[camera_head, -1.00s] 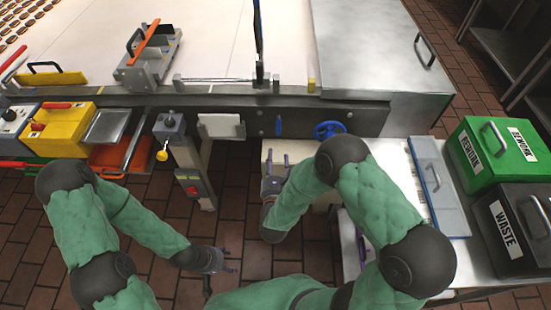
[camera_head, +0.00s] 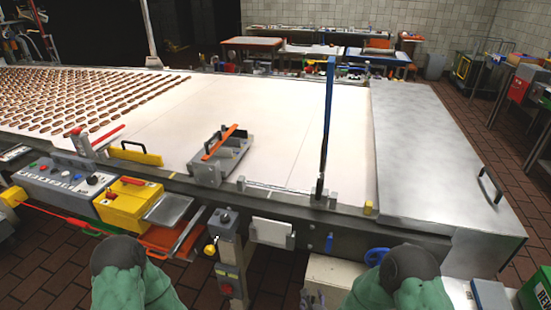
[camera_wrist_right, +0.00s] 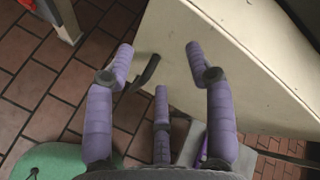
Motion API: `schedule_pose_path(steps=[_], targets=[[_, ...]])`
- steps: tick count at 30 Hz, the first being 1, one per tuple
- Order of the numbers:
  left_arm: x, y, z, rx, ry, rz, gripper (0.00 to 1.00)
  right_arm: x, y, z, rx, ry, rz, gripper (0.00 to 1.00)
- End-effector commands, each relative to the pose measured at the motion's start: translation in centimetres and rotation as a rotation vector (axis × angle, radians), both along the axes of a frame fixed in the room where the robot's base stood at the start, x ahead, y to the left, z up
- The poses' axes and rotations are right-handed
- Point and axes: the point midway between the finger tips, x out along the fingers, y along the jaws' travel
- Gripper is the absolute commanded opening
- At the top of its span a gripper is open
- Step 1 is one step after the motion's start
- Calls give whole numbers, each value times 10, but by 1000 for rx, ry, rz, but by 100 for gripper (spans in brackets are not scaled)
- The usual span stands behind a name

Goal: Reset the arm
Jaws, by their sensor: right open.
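My two green-sleeved arms with dark joints show at the bottom edge of the head view. My right gripper (camera_head: 313,299) is partly visible at that edge, beside a cream-coloured cabinet and below the conveyor's front rail. Only the upper part of my left arm shows at the lower left; my left gripper is out of the picture.
A long white conveyor (camera_head: 270,135) carries rows of brown sandwiches (camera_head: 75,105) at the left. A metal cover (camera_head: 430,150) closes its right end. A yellow box (camera_head: 130,203), a control post (camera_head: 228,250) and a blue handwheel (camera_head: 376,256) line the front. Brick floor lies below.

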Motion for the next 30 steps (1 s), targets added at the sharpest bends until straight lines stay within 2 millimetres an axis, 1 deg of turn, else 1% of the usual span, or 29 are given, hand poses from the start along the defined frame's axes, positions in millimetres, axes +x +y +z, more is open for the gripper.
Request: schedule_pose_path(steps=[3,8,14,15,20,21,24,27,30], targets=[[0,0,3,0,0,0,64,-15,3,-20,-146,124,165,54],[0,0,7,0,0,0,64,-43,8,-46,-338,274,446,54],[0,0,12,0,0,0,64,-89,15,-70,-535,402,861,54],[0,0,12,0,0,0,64,-99,16,-74,-568,419,950,54],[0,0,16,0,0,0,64,-143,22,-85,-672,442,1314,54],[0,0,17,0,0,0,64,-153,23,-86,-692,436,1400,54],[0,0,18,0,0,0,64,-177,25,-88,-725,412,1587,54],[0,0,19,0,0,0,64,-193,26,-88,-745,381,1720,54],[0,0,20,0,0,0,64,-203,27,-88,-756,358,1798,54]])
